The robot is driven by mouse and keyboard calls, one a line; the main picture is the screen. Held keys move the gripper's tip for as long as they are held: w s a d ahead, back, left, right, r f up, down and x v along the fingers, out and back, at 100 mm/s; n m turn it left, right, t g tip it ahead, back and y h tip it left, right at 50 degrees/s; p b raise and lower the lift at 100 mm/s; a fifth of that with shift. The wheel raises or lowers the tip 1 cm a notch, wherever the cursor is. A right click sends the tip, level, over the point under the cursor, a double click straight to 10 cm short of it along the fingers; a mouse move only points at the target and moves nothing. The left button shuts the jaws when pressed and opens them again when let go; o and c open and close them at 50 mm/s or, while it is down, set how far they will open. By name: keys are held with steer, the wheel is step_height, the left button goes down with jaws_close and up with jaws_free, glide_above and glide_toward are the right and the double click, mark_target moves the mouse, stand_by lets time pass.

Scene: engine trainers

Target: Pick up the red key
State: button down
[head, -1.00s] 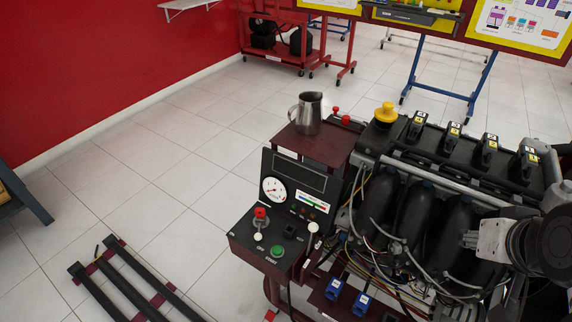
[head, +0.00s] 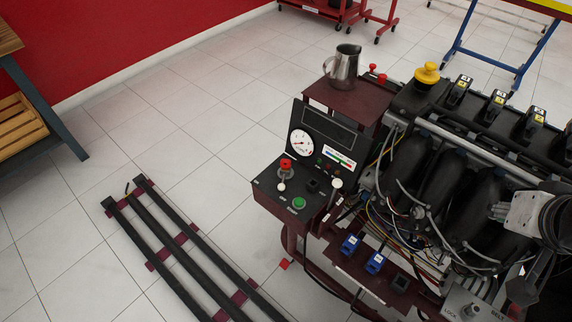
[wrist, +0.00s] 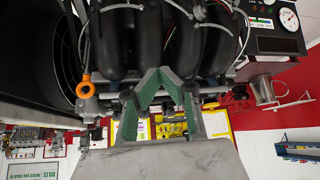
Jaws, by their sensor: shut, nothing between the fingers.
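A small red key-like part (head: 286,164) stands on the sloping control panel (head: 262,188) of the engine trainer, above a white knob. It is too small for me to tell its exact shape. Two red knobs (head: 378,74) stand beside the metal jug, behind the panel. My gripper (wrist: 160,78) shows in the wrist view with its green-padded fingers shut and empty, in front of the engine's black pipes (wrist: 150,35). I cannot make out the red key in the wrist view.
A metal jug (head: 343,66) stands on the trainer's top shelf. The engine (head: 480,165) with cables and blue connectors (head: 374,262) fills the right. A black-railed frame (head: 170,245) lies on the floor at left. A wooden-shelved bench (head: 22,130) stands at far left.

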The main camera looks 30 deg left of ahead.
stand_by(0.3)
steer(key=c, duration=1.7)
jaws_free()
